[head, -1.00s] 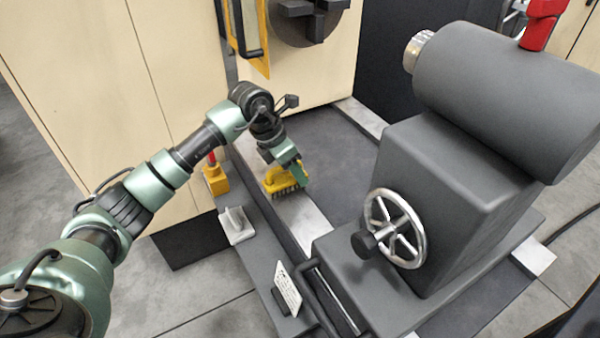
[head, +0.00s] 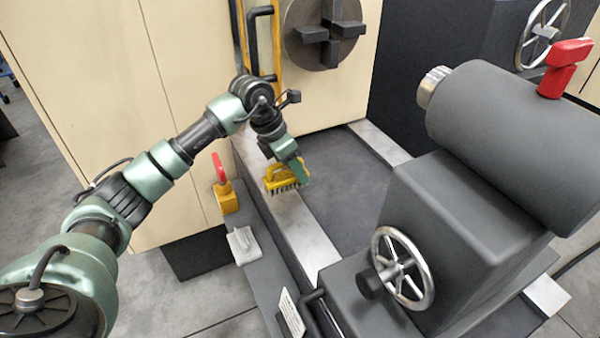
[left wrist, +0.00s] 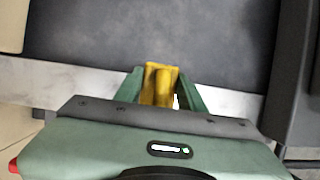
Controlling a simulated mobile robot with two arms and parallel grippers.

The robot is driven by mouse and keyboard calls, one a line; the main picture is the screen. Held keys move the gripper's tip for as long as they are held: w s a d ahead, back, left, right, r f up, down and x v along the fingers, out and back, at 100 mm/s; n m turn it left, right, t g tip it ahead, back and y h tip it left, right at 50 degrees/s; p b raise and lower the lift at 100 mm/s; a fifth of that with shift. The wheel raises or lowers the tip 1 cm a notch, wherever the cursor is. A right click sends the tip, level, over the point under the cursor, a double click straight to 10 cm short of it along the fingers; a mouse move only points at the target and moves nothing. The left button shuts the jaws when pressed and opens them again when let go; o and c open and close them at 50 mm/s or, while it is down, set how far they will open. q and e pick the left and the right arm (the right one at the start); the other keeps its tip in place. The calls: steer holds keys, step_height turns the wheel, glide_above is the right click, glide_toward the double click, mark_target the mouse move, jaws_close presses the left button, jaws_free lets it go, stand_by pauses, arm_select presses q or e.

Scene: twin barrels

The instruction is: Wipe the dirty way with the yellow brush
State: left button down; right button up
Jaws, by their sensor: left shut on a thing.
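My left gripper (head: 297,166) is shut on the yellow brush (head: 284,180), whose dark bristles point down. The brush is at the near pale metal way (head: 312,240) of the machine bed, its bristles on or just above it; I cannot tell if they touch. In the left wrist view the green fingers of the left gripper (left wrist: 162,88) hold the yellow handle (left wrist: 152,90) over the way (left wrist: 60,88). The way looks pale and mottled there; the patch under the brush is hidden. My right gripper is not in view.
The grey tailstock (head: 455,215) with its handwheel (head: 402,268) stands to the right. The chuck (head: 325,32) is on the beige headstock behind. A yellow block with a red lever (head: 226,197) and a light grey bracket (head: 243,245) stand left of the way. The bed's middle (head: 345,180) is clear.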

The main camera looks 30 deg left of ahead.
arm_select(q)
steer(key=shift+w+a+r+p, duration=0.15)
steer(key=shift+r+p, duration=0.3)
steer(key=shift+r, duration=0.5)
steer(key=shift+d+r+p, duration=0.2)
steer(key=shift+r+p, duration=0.1)
steer(key=shift+r, duration=0.3)
steer(key=shift+a+f, duration=0.1)
